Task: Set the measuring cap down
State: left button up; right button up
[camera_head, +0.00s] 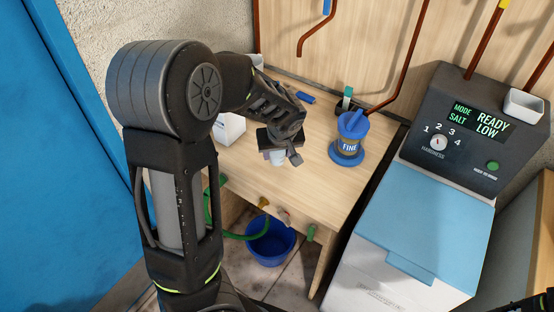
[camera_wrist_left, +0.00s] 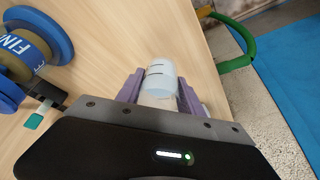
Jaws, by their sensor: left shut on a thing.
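The measuring cap (camera_wrist_left: 161,76) is a small pale, translucent cup with dark marking lines. In the left wrist view it sits between the purple fingers of my left gripper (camera_wrist_left: 160,92), which is shut on it. In the head view the cap (camera_head: 277,160) shows just below the left gripper (camera_head: 278,149), over the wooden bench top (camera_head: 310,190). I cannot tell whether its base touches the wood.
A blue tub labelled FINE (camera_head: 349,132) stands on a blue base right of the cap. A white box (camera_head: 229,128) is at left. A blue bucket (camera_head: 271,243) is below the bench. A softener unit (camera_head: 420,225) stands right. Bare wood lies around the cap.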

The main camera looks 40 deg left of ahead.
aim_at(277, 160)
pick_arm(q)
jog(key=shift+f, duration=1.75)
jog(key=shift+f, duration=0.15)
jog(key=o, duration=1.4)
jog(key=shift+r, duration=0.25)
jog(key=v, duration=1.2)
jog(key=shift+a, duration=0.1)
